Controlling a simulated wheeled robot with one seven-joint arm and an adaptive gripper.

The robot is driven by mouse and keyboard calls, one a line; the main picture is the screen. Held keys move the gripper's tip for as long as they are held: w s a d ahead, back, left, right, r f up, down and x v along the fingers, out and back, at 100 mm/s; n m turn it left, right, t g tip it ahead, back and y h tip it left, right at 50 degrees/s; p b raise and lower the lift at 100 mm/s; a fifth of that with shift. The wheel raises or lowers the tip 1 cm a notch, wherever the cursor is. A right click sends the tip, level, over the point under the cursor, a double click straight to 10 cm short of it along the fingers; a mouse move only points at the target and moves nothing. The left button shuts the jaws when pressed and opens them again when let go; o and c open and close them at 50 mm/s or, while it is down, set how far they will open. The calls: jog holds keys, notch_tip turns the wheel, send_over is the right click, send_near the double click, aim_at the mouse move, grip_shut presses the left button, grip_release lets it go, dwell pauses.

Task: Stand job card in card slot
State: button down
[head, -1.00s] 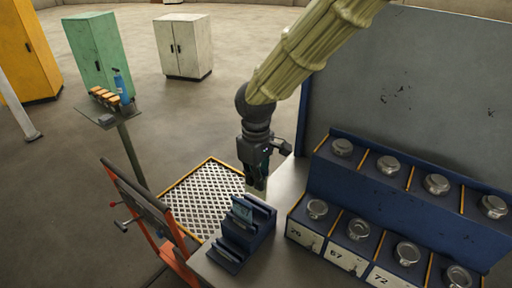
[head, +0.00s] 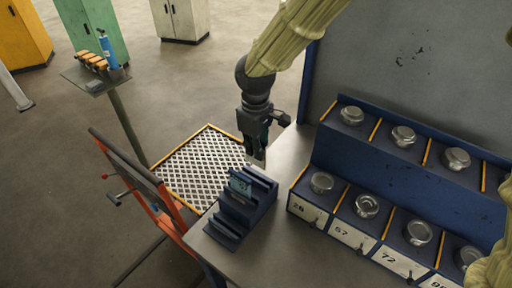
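A small grey-teal job card (head: 240,184) with faint dark print shows at the upper part of the blue stepped card holder (head: 228,228). It looks upright, with its lower edge hidden in the holder, and I cannot tell how deep it sits. The holder stands at the left end of the grey bench. My gripper (head: 258,161) points down just behind and to the right of the card, apart from it in the picture.
A blue two-tier rack (head: 375,205) with several metal knobs and numbered labels fills the bench's right. A grey panel (head: 420,75) rises behind. Left are a mesh floor plate (head: 200,165), an orange-framed board (head: 150,190) and a post shelf (head: 95,80) with a blue bottle.

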aim_at(256, 163)
jog(key=shift+w+f, duration=0.15)
jog(key=shift+f, duration=0.15)
jog(key=shift+s+f+b, duration=0.15)
jog(key=shift+f+b, duration=0.4)
jog(key=shift+s+f+b, duration=0.15)
jog(key=shift+f+b, duration=0.35)
jog(key=shift+b, duration=0.05)
notch_tip(256, 163, down, 2)
jog(key=shift+s+b, duration=0.15)
jog(key=shift+b, duration=0.3)
jog(key=shift+s+f, duration=0.1)
jog(key=shift+f, duration=0.2)
jog(key=shift+f+b, duration=0.35)
jog(key=shift+f, duration=0.35)
jog(key=c, duration=1.6)
grip_release()
